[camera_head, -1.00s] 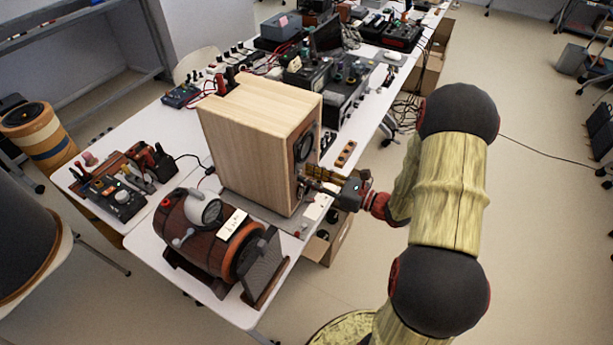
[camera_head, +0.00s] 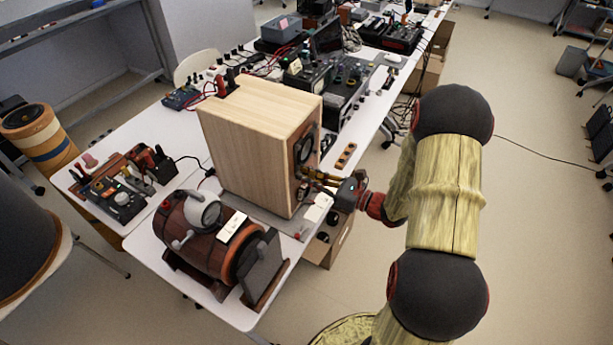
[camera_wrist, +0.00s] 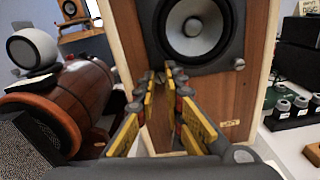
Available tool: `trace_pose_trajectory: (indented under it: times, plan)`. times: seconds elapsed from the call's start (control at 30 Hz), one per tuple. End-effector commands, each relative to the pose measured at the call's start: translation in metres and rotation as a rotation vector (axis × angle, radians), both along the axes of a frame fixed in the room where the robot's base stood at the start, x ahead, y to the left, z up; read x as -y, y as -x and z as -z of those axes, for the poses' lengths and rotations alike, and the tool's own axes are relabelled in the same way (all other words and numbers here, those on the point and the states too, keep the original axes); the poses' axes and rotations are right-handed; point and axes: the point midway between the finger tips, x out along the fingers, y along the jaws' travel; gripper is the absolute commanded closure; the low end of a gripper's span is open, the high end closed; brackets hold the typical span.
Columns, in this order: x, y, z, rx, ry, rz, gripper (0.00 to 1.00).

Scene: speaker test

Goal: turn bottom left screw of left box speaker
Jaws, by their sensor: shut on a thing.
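The box speaker (camera_head: 250,150) is a light wooden cabinet standing on the white table in the head view. Its front, with a dark-framed round driver (camera_wrist: 195,25), fills the upper middle of the wrist view. My gripper (camera_wrist: 166,73) has its yellow-padded fingers converging at the lower left corner of the driver frame. The fingertips are shut on the bottom left screw there, which they hide. The bottom right screw (camera_wrist: 239,64) shows as a small grey knob. In the head view my gripper (camera_head: 306,178) reaches the speaker front from the right.
A wooden barrel-shaped device (camera_head: 205,240) stands in front of the speaker, left of my fingers in the wrist view. A small white block (camera_head: 318,208) lies below the gripper. Several instruments (camera_head: 340,90) crowd the table behind. The floor to the right is largely clear.

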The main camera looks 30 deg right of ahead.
Motion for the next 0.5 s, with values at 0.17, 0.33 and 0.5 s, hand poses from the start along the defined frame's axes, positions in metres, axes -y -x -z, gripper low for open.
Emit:
trace_pose_trajectory:
  times: [0.17, 0.33, 0.5]
  plan:
    - [0.0003, -0.0001, 0.0001, 0.000, 0.000, 0.001, 1.00]
    - [0.0003, -0.0001, -0.0004, -0.003, -0.005, 0.001, 1.00]
    - [0.0001, 0.0002, -0.0030, -0.046, -0.065, 0.001, 1.00]
